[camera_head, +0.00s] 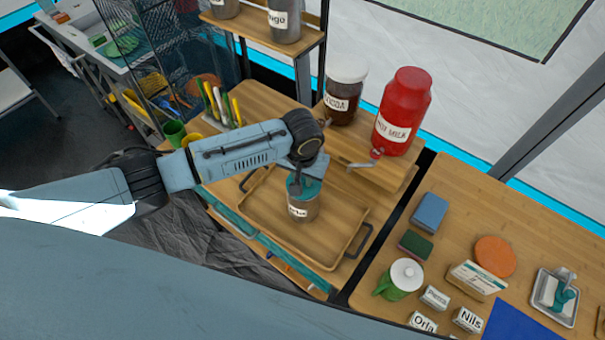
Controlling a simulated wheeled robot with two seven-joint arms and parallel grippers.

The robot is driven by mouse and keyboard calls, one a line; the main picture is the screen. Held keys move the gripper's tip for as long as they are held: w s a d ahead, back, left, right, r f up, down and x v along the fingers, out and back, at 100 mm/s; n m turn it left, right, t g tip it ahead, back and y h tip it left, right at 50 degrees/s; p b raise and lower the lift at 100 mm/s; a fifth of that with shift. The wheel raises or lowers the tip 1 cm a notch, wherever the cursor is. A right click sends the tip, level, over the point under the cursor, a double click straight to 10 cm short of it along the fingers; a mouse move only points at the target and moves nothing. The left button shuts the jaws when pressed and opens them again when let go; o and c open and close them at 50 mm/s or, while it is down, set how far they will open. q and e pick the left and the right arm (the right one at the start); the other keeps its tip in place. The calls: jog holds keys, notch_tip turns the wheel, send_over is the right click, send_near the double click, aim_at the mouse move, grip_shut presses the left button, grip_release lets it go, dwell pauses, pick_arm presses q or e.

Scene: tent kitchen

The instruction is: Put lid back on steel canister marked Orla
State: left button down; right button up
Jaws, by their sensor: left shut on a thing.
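The steel canister (302,209) stands upright in the wooden tray; its white label is small and partly legible, seemingly Orla. My left gripper (300,188) comes down from above at the canister's mouth. It is shut on a teal lid (312,188), which sits at or just over the canister's top. The fingers and wrist hide part of the lid, and I cannot tell whether it is fully seated. My right gripper is not in view.
The tray (262,238) has raised rims and dark handles. A red milk dispenser (403,108) and cocoa jar (345,92) stand behind on a wooden stand. Several steel canisters sit on the shelf (262,31).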

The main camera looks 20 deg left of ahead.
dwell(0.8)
pick_arm(q)
jog(key=c, duration=0.7)
grip_release()
jog(key=shift+r, duration=3.45)
grip_shut()
jog(key=shift+f, duration=0.15)
